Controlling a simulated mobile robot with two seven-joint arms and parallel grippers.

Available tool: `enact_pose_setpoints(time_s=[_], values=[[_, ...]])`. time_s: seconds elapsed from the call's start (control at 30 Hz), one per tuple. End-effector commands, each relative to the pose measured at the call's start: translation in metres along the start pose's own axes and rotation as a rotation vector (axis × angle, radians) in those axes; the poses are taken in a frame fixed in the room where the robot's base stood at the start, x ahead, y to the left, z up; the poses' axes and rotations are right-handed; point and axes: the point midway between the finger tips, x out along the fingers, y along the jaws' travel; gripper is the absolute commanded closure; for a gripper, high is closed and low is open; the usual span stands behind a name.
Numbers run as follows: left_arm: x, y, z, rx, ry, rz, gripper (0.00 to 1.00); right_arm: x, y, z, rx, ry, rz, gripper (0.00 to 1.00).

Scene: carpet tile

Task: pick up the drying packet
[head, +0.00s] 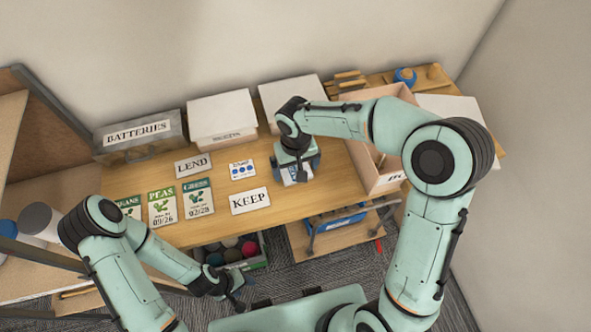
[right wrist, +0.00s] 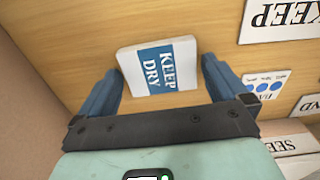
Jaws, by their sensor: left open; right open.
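The drying packet (right wrist: 156,58) is a small white pad with a blue band reading "KEEP DRY". It lies flat on the wooden table in the right wrist view. In the head view the packet (head: 290,177) is partly hidden under my right gripper (head: 298,168). The right gripper is open above it. In the right wrist view its blue fingers (right wrist: 160,76) lie to either side of the packet; I cannot tell whether they touch it. My left gripper (head: 238,290) is open and empty, low in front of the table's front edge.
Seed packets (head: 162,206), a KEEP card (head: 250,201), a LEND card (head: 193,165) and a blue-dotted card (head: 242,169) lie left of the packet. A BATTERIES box (head: 140,134) and white boxes (head: 222,115) stand behind. An open wooden box (head: 368,168) stands close on the right.

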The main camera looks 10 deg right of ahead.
Motion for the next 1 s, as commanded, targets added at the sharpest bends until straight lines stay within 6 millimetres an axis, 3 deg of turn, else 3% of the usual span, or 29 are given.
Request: enact_pose_setpoints(time_s=[0.23, 0.37, 0.4, 0.73, 1.0], values=[[0.000, 0.000, 0.000, 0.000, 0.000, 0.000, 0.51, 0.003, 0.000, 0.000, 0.000, 0.000, 0.000, 0.00], [0.000, 0.000, 0.000, 0.000, 0.000, 0.000, 0.51, 0.002, 0.000, 0.000, 0.000, 0.001, 0.000, 0.42], [0.000, 0.000, 0.000, 0.000, 0.000, 0.000, 0.51, 0.002, 0.000, 0.000, 0.000, 0.001, 0.000, 0.46], [0.000, 0.000, 0.000, 0.000, 0.000, 0.000, 0.51, -0.005, 0.000, -0.001, 0.001, 0.004, -0.001, 0.46], [-0.005, 0.003, -0.003, 0.002, 0.004, 0.002, 0.51, -0.056, 0.000, -0.001, 0.000, 0.008, -0.001, 0.46]])
